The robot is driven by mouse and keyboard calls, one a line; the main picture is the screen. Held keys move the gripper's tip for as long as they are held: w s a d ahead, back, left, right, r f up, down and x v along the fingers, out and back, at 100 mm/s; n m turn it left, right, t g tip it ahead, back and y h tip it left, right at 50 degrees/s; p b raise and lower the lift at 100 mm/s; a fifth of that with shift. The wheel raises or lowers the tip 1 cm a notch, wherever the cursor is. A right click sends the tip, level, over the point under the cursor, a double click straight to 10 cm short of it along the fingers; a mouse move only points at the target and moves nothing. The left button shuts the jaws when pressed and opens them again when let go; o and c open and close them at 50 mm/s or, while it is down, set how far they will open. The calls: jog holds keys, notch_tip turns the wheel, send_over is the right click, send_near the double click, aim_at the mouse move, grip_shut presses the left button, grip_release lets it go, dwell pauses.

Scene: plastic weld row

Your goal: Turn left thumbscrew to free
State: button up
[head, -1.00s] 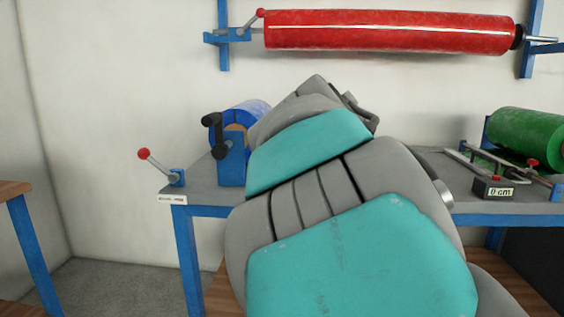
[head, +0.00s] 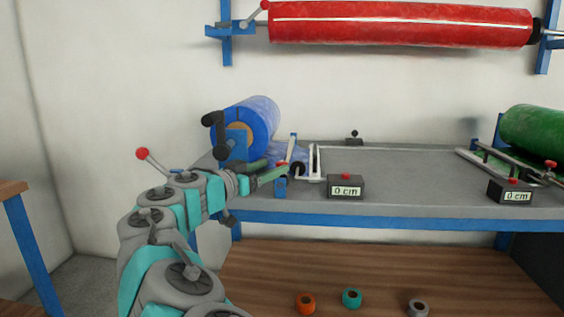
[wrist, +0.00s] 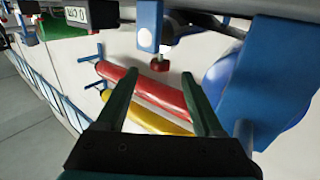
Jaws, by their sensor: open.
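In the wrist view, a dark red knob (wrist: 160,65), which looks like the thumbscrew, shows beyond the tips of my gripper (wrist: 160,76), roughly between its two green fingers. The fingers are apart, with nothing gripped. The knob seems clear of both fingers; how far ahead it is I cannot tell. In the head view my gripper (head: 281,170) is over the bench's left part, beside the blue roll (head: 262,122) and its blue stand. My own arm and gripper partly hide this spot, and I cannot tell the thumbscrew there.
A counter box reading 0 cm (head: 346,188) stands right of my gripper. Another counter box (head: 510,192) and a green roll (head: 535,132) are further right. A red-tipped lever (head: 143,154) is at the left end. The middle bench top (head: 410,175) is largely clear.

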aim_at(278, 165)
jog(key=x, duration=0.5)
jog(key=shift+p, duration=0.35)
grip_shut()
